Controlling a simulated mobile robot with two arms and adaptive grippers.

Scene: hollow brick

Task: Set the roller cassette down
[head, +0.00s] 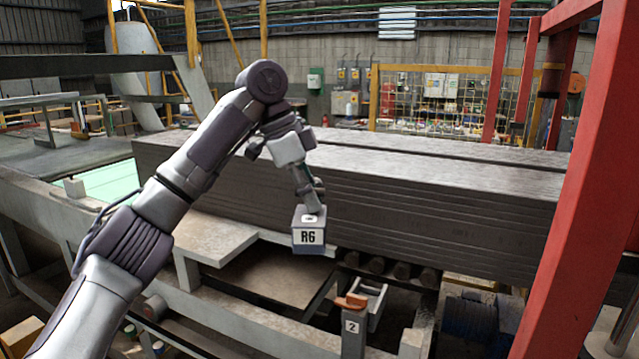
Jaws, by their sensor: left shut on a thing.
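Below and to the right is an open grey cradle (372,300), beside a post with a plate marked 2 and an orange-red top (351,301). I cannot tell how far the cassette is above the parts under it. My right gripper does not show.
A long stack of grey slabs (400,215) lies behind the cassette, above a row of dark rollers (385,268). A red steel post (575,190) stands at the right. A pale ledge (205,238) and a concrete rail (225,308) lie left of and below the cassette.

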